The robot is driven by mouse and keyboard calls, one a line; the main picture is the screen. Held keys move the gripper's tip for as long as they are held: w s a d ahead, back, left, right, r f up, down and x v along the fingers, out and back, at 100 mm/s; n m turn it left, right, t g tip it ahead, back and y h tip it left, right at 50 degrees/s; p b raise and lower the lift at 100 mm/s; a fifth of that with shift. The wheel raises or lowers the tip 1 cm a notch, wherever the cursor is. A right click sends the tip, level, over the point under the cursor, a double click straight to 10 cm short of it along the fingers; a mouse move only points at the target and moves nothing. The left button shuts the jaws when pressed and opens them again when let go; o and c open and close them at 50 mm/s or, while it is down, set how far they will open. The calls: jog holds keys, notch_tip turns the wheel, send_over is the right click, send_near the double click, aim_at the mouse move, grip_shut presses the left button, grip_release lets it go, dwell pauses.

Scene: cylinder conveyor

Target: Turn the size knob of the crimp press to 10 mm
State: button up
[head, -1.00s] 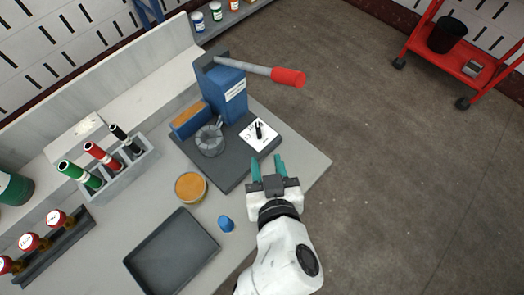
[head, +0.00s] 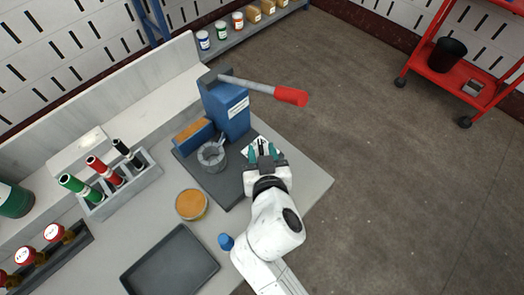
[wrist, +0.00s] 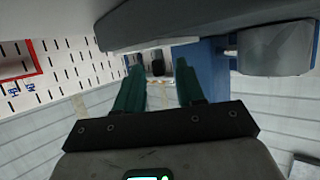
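The blue crimp press (head: 228,110) stands on a dark base plate on the bench, with a grey lever ending in a red grip (head: 291,96). Its size knob (wrist: 157,68) is small and black and shows in the wrist view between and beyond my fingertips. In the head view my gripper mostly hides the knob and its white dial plate. My gripper (head: 263,152) is open, its two green fingers (wrist: 157,80) pointing at the knob with a gap on each side. I cannot tell whether they touch it. The scale marks are not readable.
The press's grey round crimp head (head: 211,155) is left of my gripper. An orange-topped round tin (head: 191,204), a blue cap-like piece (head: 226,241) and a dark tray (head: 170,264) lie nearer. A rack (head: 126,188) holds green, red and black tubes.

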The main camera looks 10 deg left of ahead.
grip_shut()
dwell(0.4)
